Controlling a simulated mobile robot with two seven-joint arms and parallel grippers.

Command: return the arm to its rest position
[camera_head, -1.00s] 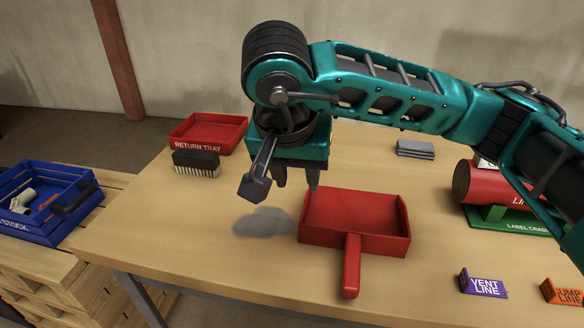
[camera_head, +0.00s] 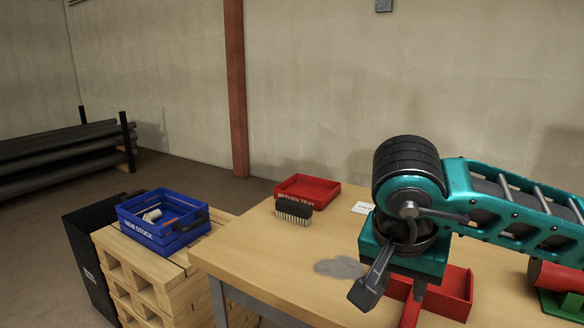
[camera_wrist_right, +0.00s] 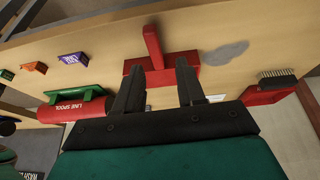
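My right arm comes in from the right in the head view. Its gripper (camera_head: 406,278) points down above the table near the red dustpan (camera_head: 452,295), partly hiding it. In the right wrist view the two dark fingers of the gripper (camera_wrist_right: 157,88) are spread apart with nothing between them. The dustpan (camera_wrist_right: 153,42) shows beyond them, apparently resting on the table. My left gripper is not in view.
A blue new-stock crate (camera_head: 150,237) sits on pallets at left. Pipes (camera_head: 60,150) lie on a far rack.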

